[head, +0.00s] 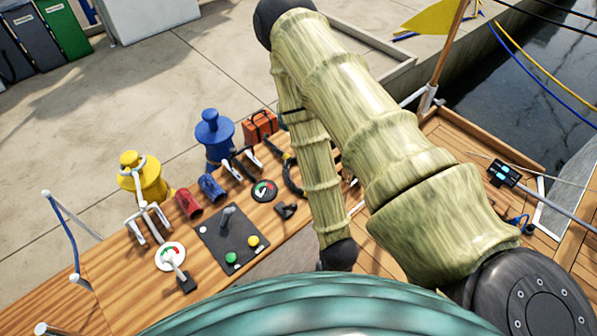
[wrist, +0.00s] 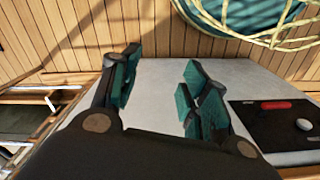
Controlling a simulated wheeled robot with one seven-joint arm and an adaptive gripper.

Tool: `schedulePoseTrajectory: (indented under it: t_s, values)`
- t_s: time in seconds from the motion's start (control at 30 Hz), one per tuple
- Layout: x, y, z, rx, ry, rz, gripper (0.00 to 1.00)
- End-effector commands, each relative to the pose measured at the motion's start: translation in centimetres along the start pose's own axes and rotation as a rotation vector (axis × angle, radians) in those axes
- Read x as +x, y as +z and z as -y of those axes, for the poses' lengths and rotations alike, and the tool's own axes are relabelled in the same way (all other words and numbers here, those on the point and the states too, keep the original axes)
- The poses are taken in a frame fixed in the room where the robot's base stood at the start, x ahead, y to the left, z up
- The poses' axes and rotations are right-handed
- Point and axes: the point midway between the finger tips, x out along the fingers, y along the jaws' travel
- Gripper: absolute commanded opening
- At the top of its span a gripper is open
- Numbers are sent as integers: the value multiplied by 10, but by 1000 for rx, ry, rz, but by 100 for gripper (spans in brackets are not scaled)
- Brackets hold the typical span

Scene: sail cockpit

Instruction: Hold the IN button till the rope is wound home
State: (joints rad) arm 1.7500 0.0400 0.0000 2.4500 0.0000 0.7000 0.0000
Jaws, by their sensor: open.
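My gripper (wrist: 160,84) is open and empty in the wrist view, its teal-padded fingers apart over a pale grey surface. In the head view my arm hides it. A dark panel (head: 212,246) on the wooden top carries a grey lever, a green button (head: 231,258) and a yellow button (head: 253,241). No label is readable, so I cannot tell which is IN. The wrist view shows a dark panel (wrist: 268,128) right of my gripper, with a red handle (wrist: 276,105) and a pale round knob (wrist: 304,124). I cannot make out which rope is meant.
Yellow (head: 143,180) and blue (head: 213,138) winch-like drums stand behind the panel. Round dials (head: 264,191) and small levers are nearby. An orange case (head: 260,126) lies farther back. Pale cords cross a round teal shape (wrist: 250,12) in the wrist view. Water lies at the upper right.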

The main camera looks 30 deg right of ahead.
Motion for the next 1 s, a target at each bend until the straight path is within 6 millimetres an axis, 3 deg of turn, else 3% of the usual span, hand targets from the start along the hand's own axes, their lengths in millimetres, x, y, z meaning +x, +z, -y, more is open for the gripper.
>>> schedulePoseTrajectory:
  t_s: [0.13,0.37,0.4,1.0]
  values:
    - [0,0,0,0,0,0,44]
    - [0,0,0,0,0,0,2]
    - [0,0,0,0,0,0,0]
    - [0,0,0,0,0,0,0]
